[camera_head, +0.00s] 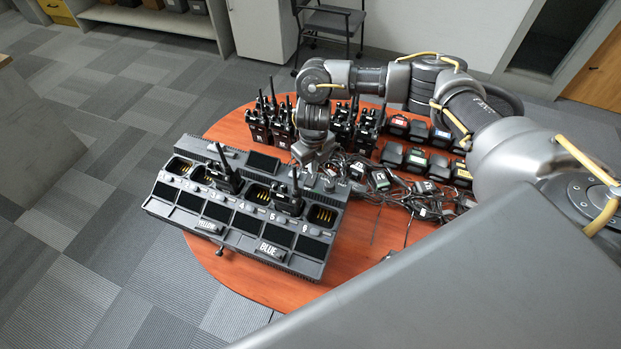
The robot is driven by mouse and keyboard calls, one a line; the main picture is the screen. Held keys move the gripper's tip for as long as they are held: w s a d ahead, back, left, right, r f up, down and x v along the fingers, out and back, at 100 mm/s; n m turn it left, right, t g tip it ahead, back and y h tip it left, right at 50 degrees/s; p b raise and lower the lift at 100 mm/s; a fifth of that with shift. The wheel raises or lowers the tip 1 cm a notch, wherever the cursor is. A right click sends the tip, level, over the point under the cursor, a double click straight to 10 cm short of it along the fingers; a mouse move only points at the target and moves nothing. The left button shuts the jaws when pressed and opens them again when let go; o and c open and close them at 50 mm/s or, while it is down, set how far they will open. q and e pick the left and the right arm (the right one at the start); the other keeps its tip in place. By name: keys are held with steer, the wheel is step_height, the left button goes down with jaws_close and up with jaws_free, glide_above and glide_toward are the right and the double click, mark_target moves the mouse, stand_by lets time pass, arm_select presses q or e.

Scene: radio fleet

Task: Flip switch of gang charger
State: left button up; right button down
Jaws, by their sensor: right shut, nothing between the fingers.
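The gang charger (215,233) is a dark grey multi-bay unit at the left part of the round table, with numbered bays and the labels YELLOW and BLUE on its front. Two radios stand in its bays, one (226,180) left of centre and one (290,200) right of centre; other bays are empty. Small knobs or switches show at its back right corner, too small to tell apart. My right gripper (312,166) is shut and empty, pointing down at that back right part. I cannot tell whether it touches the charger. My left gripper is not in view.
The round orange table (350,265) holds several upright radios (258,125) at the back, rows of small chargers or batteries (415,160) at the back right, and tangled black cables (415,200) right of the charger. A chair (330,22) stands behind. The table's front is mostly bare.

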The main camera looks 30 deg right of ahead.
steer(key=shift+f+b, duration=0.85)
steer(key=shift+f, duration=0.15)
stand_by(0.8)
steer(key=shift+r, duration=0.1)
step_height(320, 180, up, 7)
steer(key=p, duration=0.6)
stand_by(0.6)
